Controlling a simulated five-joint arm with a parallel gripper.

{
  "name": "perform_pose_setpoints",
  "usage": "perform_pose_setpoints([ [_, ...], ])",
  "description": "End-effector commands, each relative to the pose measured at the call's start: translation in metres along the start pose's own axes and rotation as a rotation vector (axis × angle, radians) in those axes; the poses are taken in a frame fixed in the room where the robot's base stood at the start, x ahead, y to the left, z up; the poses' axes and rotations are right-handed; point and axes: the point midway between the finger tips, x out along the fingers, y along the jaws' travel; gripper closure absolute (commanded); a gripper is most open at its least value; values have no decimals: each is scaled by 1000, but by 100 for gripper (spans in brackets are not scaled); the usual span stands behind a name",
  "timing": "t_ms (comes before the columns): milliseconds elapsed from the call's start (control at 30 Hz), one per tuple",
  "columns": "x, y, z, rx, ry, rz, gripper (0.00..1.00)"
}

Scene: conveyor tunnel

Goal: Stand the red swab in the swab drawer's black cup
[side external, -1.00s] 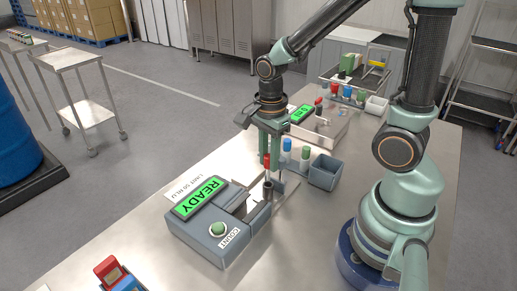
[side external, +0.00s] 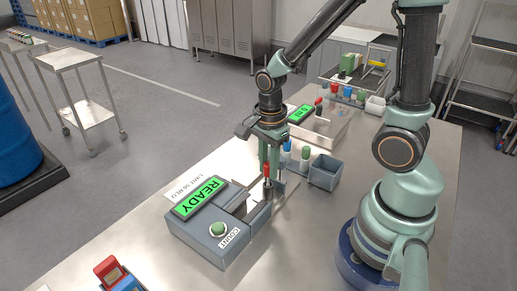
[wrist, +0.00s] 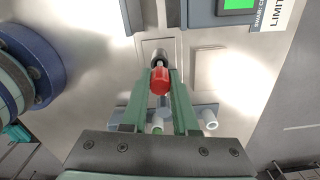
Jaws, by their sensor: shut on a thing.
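My gripper (side external: 269,167) is shut on the red swab (side external: 266,171), which it holds upright with the red cap up. The swab's lower end is at the mouth of the black cup (side external: 268,190); I cannot tell whether it is inside. The cup stands at the open drawer (side external: 259,219) of the grey counter machine. In the wrist view the red cap (wrist: 159,82) is between the green fingers (wrist: 160,90), and the dark cup (wrist: 158,55) shows just beyond it, partly hidden.
A swab with a blue cap (side external: 287,147) and one with a green cap (side external: 305,153) stand close behind my gripper. A grey open bin (side external: 325,173) is to their right. The grey machine (side external: 205,225) shows READY. The front table is mostly clear.

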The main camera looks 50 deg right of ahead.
Motion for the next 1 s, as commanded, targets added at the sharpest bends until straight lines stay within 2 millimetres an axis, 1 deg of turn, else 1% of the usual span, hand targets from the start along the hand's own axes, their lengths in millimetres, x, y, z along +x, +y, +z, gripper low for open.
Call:
perform_pose_setpoints([
  [400,27,1,0,0,1,4,100],
  [500,31,1,0,0,0,1,100],
  [667,30,0,0,0,0,0,100],
  [700,30,0,0,0,0,0,68],
  [767,30,0,0,0,0,0,45],
  [800,30,0,0,0,0,0,37],
  [1000,30,0,0,0,0,0,37],
])
